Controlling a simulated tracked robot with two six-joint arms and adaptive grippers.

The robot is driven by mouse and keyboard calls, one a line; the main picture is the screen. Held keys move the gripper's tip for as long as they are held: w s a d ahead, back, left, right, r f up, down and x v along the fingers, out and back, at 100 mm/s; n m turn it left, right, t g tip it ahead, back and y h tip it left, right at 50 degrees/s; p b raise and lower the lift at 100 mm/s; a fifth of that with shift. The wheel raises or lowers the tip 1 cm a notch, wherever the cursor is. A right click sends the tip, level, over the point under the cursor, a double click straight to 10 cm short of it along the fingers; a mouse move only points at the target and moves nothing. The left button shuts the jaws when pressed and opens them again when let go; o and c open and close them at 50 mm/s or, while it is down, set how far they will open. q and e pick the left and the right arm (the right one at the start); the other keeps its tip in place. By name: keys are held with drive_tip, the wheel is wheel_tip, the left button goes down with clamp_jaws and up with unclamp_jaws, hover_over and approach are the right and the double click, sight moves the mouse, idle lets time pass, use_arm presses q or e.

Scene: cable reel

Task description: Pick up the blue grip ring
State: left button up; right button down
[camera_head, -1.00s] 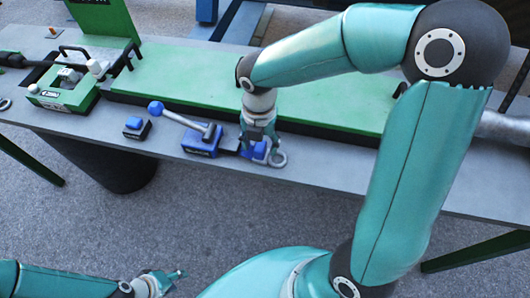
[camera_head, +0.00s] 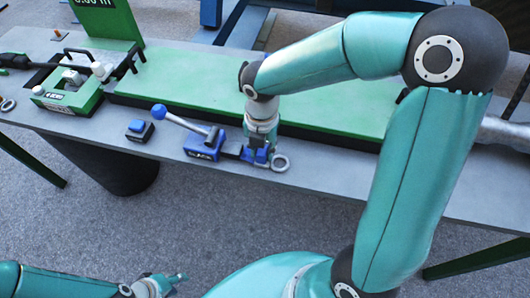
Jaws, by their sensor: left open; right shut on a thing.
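The grip ring shows as a grey ring (camera_head: 281,163) joined to a small blue block (camera_head: 262,156), at the front edge of the grey bench. My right gripper (camera_head: 259,149) comes down from above and is shut on the blue block; its fingers partly hide it. The ring sticks out to the right of the fingers, at bench level. I cannot tell whether it touches the bench. My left gripper (camera_head: 168,282) is open and empty, low in the picture, in front of and well apart from the bench.
A blue device (camera_head: 205,148) with a ball-ended lever (camera_head: 158,111) stands just left of my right gripper. A small blue-topped box (camera_head: 139,130) is further left. A long green board (camera_head: 190,82) lies behind. A green clamp unit (camera_head: 75,96) stands at the far left.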

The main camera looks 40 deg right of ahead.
drive_tip(key=shift+r, duration=0.1)
wheel_tip(320, 180, up, 20)
drive_tip(key=p, duration=0.2)
drive_tip(key=shift+p, duration=0.4)
drive_tip(key=shift+f+b, duration=0.55)
drive_tip(key=shift+f, duration=0.4)
